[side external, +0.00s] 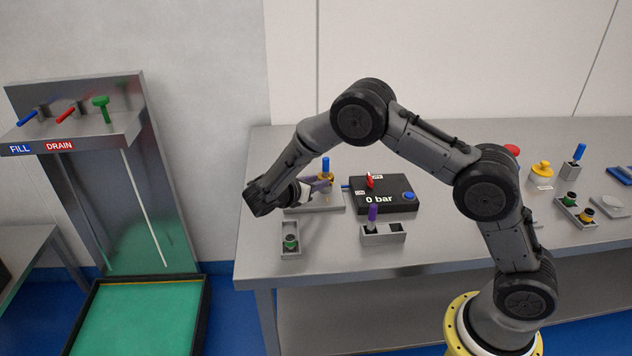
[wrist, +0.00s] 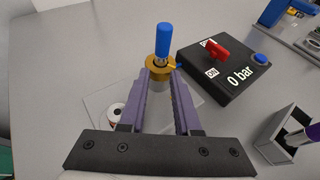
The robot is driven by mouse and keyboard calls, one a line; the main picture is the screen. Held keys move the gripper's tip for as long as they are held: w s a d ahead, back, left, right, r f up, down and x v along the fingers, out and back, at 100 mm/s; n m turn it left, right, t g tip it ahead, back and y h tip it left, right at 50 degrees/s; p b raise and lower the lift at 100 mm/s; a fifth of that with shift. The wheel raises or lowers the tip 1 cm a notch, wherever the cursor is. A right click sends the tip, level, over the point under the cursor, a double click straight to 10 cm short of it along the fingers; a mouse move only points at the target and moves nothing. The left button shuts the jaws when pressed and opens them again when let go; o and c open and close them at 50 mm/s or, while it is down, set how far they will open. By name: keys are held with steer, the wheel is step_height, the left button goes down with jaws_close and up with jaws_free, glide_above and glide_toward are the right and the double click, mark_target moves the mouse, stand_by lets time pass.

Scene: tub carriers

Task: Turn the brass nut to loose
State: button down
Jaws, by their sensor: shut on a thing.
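The brass nut (wrist: 160,68) sits around a post with a blue top (wrist: 163,40) in the wrist view. In the side view the nut (side external: 326,176) is partly hidden by my gripper, below the upright blue top (side external: 326,163). My gripper (wrist: 160,78) has its two purple fingers reaching the nut from the near side, one on each side of it. It is shut on the nut. In the side view my gripper (side external: 318,184) comes in from the left, close to level. A small pointer mark shows on the nut's right side.
A black box reading "0 bar" (side external: 383,205) with a red lever (side external: 370,180) and blue button stands just right of the nut. A grey holder with a purple-handled tool (side external: 372,213) and a tray with a green part (side external: 290,243) lie in front. More fittings stand at the right.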

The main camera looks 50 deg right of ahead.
steer(key=n+t, duration=0.1)
steer(key=t, duration=0.1)
steer(key=s+n+t+y, duration=0.1)
steer(key=n, duration=0.1)
steer(key=s+d+n+t+y, duration=0.1)
steer(key=n+t, duration=0.1)
steer(key=shift+s+f+t, duration=0.1)
steer(key=shift+f+t, duration=0.05)
steer(key=shift+t, duration=0.15)
steer(key=n+t+y, duration=0.2)
steer(key=s+d+n+t+y, duration=0.1)
steer(key=n, duration=0.1)
steer(key=shift+d+n+t+y, duration=0.15)
steer(key=shift+n+t+y, duration=0.35)
steer(key=shift+y, duration=0.1)
steer(key=shift+d, duration=0.1)
steer(key=c, duration=0.8)
jaws_free()
